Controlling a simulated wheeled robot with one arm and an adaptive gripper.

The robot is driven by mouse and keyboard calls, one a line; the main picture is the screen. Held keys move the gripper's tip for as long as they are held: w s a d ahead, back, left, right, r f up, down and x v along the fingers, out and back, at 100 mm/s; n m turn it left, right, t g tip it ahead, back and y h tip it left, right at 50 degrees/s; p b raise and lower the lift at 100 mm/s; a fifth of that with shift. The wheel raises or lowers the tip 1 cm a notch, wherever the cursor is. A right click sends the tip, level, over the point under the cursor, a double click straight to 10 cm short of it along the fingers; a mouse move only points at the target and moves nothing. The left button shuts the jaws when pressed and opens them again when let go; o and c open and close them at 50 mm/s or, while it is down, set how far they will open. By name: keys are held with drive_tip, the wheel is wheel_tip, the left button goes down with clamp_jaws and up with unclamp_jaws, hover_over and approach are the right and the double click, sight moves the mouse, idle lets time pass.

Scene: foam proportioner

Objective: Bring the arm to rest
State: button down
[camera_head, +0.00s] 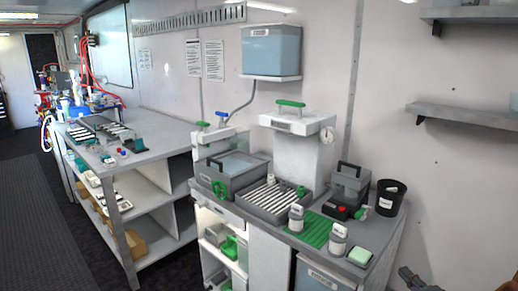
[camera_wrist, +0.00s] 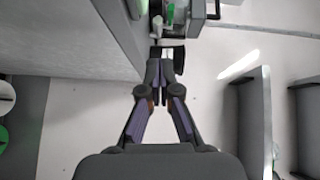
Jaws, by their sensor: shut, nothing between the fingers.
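My gripper (camera_wrist: 166,72) shows in the wrist view with its two dark fingers together and nothing between them. It is in free space, with a pale surface behind it. In the head view a small dark part at the bottom right edge looks like part of my arm, but the fingers cannot be made out there. A small dark object shows just beyond the fingertips in the wrist view; I cannot tell whether it touches them.
The head view shows a counter with a white dispenser (camera_head: 298,150), a drip tray (camera_head: 262,210), a green mat (camera_head: 312,228) and a black bin (camera_head: 390,197). A wall shelf (camera_head: 465,116) is at right. A long bench (camera_head: 150,143) stands at left, with open floor (camera_head: 45,225) beside it.

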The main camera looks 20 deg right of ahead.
drive_tip(key=w+a+n+g, duration=0.3)
drive_tip(key=w+n+g, duration=0.3)
drive_tip(key=n+g, duration=0.2)
drive_tip(key=s+a+r+n+g+h+p, duration=0.1)
drive_tip(key=a+r+n+g, duration=0.1)
drive_tip(key=a, duration=0.4)
drive_tip(key=s+a+r+n+g, duration=0.1)
drive_tip(key=s+a+r+g, duration=0.1)
drive_tip(key=a, duration=0.3)
drive_tip(key=s+a+r+n+g+y, duration=0.2)
drive_tip(key=s+a+n+g, duration=0.1)
drive_tip(key=s+a, duration=0.6)
drive_tip(key=s+a+r+n+g+y, duration=0.2)
drive_tip(key=s+a+n, duration=0.3)
drive_tip(key=s+a, duration=0.5)
drive_tip(key=a+g+p, duration=0.1)
drive_tip(key=a, duration=0.7)
drive_tip(key=shift+a+r+n+g+y, duration=0.2)
drive_tip(key=shift+r+n+g+y, duration=0.1)
drive_tip(key=shift+r, duration=0.05)
